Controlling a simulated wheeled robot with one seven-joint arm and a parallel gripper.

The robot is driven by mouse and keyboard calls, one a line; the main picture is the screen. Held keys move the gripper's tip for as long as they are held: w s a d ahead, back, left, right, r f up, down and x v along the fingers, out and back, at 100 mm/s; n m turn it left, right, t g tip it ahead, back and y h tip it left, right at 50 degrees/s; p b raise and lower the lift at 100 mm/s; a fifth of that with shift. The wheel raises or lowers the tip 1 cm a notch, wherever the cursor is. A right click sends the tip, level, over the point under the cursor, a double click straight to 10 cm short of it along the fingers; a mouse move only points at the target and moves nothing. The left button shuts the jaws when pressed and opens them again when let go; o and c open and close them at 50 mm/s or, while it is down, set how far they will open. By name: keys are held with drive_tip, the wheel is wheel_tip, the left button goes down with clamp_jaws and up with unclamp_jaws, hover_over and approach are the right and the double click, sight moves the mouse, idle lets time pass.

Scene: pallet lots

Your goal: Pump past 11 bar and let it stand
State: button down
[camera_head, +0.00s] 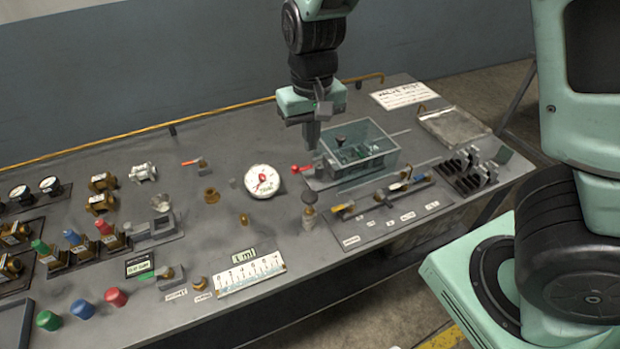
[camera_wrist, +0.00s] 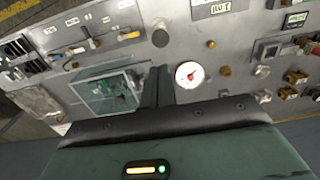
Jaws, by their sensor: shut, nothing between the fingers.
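A round white pressure gauge (camera_head: 262,181) with red on its dial lies on the grey bench; it also shows in the wrist view (camera_wrist: 189,75). Its reading is too small to tell. A dark-topped plunger-like part with a brass lower body (camera_head: 309,212) stands right of and nearer than the gauge; whether it is the pump I cannot tell. A red-ended lever (camera_head: 300,169) sits beside a clear box. My gripper (camera_head: 311,143) is shut and empty, pointing down above the bench near the lever and box, apart from the gauge. Its dark fingers show in the wrist view (camera_wrist: 158,86).
The clear box (camera_head: 378,160) with a green board inside is close right of my gripper. Switches (camera_head: 470,172) and a metal tray (camera_head: 453,128) are at the right. Coloured buttons (camera_head: 82,309) and brass valves (camera_head: 103,190) crowd the left. A small display (camera_head: 244,254) is at the front.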

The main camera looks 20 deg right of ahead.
sight(311, 196)
drive_tip(key=shift+f, duration=0.15)
wheel_tip(311, 196, down, 14)
drive_tip(key=shift+w+r+p, duration=0.1)
drive_tip(key=shift+p, duration=0.85)
wheel_tip(311, 196, down, 4)
drive_tip(key=b, duration=0.3)
drive_tip(key=shift+r, duration=0.2)
drive_tip(key=shift+r+p, duration=0.35)
drive_tip(key=shift+p, duration=0.1)
wheel_tip(311, 196, up, 4)
drive_tip(key=p, duration=0.3)
drive_tip(key=shift+r, duration=0.15)
wheel_tip(311, 196, up, 9)
drive_tip(key=b, duration=0.2)
drive_tip(key=shift+r, duration=0.2)
